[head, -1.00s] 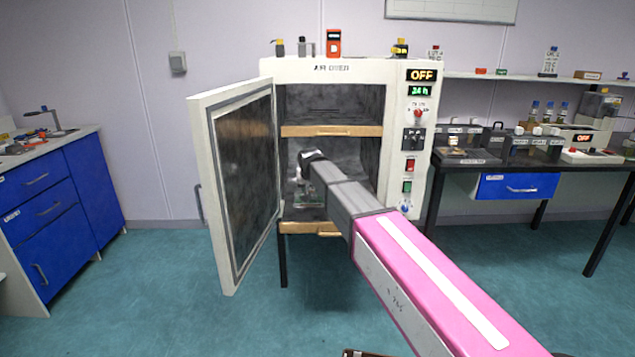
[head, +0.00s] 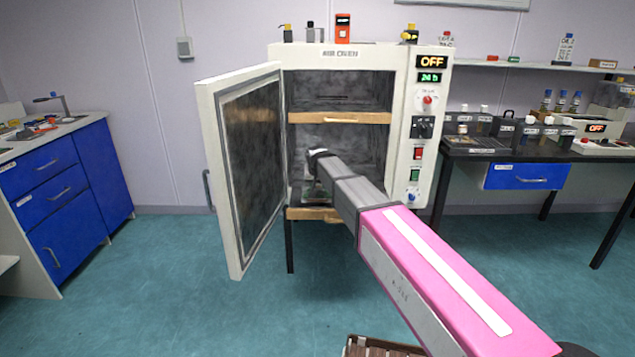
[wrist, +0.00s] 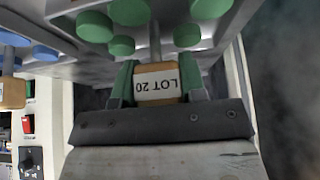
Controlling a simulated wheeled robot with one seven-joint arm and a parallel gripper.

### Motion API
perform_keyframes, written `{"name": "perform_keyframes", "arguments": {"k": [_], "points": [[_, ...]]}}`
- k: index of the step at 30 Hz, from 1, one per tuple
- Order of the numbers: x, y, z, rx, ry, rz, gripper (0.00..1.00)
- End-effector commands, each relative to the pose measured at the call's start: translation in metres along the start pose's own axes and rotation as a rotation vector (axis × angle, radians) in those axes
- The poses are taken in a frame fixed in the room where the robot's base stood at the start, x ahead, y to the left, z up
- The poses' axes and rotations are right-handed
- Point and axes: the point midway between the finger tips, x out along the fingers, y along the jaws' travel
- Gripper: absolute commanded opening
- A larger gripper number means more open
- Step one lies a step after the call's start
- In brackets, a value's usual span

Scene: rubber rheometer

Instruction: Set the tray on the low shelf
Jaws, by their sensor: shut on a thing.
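The tray (wrist: 60,22) shows in the wrist view as a pale grey rimmed piece with several green discs (wrist: 130,10). Its tan handle has a white label reading "LOT 20" (wrist: 155,82). My gripper (wrist: 158,88) is shut on this handle, with a green finger on each side. In the head view my gripper (head: 316,190) is inside the lower bay of the open air oven. The low shelf (head: 313,214) shows by its wooden front edge just below it. The arm hides most of the tray there, and I cannot tell whether the tray touches the shelf.
The oven door (head: 240,170) stands open on the left. An upper shelf (head: 340,118) spans above my gripper. The control panel (head: 418,140) is on the right. A brown object (head: 375,347) is at the bottom.

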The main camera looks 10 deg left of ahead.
Motion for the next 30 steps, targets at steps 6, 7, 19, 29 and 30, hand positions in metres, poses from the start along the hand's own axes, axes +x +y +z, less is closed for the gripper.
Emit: {"name": "perform_keyframes", "arguments": {"k": [6, 7, 19, 29, 30], "points": [[0.0, 0.0, 0.0, 0.0, 0.0, 0.0, 0.08], [0.0, 0.0, 0.0, 0.0, 0.0, 0.0, 0.08], [0.006, 0.0, 0.003, 0.0, -0.001, 0.0, 0.08], [0.01, 0.0, 0.006, 0.0, 0.0, 0.0, 0.68], [0.01, 0.0, 0.006, 0.0, 0.0, 0.0, 0.68]]}}
